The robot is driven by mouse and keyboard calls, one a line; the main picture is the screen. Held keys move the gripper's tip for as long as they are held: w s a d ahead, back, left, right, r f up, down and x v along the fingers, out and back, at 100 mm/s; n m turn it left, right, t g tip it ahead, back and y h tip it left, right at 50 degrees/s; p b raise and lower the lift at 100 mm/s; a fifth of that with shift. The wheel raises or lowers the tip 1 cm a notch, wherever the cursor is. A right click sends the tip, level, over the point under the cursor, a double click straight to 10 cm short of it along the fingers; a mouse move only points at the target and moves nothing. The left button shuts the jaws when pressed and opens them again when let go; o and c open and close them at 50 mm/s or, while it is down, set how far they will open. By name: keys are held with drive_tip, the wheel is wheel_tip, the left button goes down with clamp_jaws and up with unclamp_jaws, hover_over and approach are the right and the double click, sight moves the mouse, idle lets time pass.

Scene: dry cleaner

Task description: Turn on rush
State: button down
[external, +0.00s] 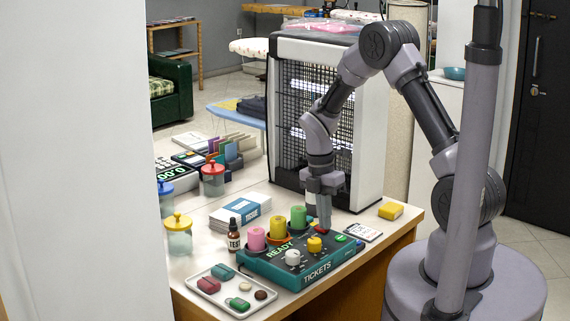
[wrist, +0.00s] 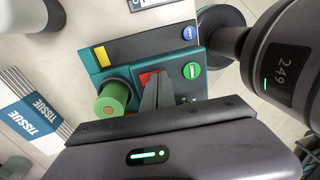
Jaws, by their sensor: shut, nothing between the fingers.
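The teal ticket box (external: 290,270), marked READY and TICKETS, lies on the counter with a dark top. My gripper (external: 323,222) points down at its far right part, shut and empty. A red control (external: 322,230) is right at the fingertips. In the wrist view the closed fingers (wrist: 156,92) partly cover the red control (wrist: 149,77); I cannot tell whether they touch it. A green button (wrist: 191,71) sits beside it and also shows in the external view (external: 341,238). No rush label is readable.
Pink (external: 257,239), yellow (external: 278,227) and green (external: 298,216) cylinders stand along the box's back. White (external: 293,257) and yellow (external: 314,244) knobs are in front. A tissue box (external: 241,212) and dropper bottle (external: 233,236) are left; a caged cabinet (external: 365,145) stands behind.

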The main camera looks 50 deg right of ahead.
drive_tip(key=shift+s+f, duration=0.1)
drive_tip(key=shift+f, duration=0.05)
idle(0.3)
drive_tip(key=shift+p, duration=0.3)
drive_tip(key=shift+w+r+p, duration=0.2)
drive_tip(key=shift+w+p, duration=0.15)
drive_tip(key=shift+w, duration=0.5)
drive_tip(key=shift+s, duration=0.1)
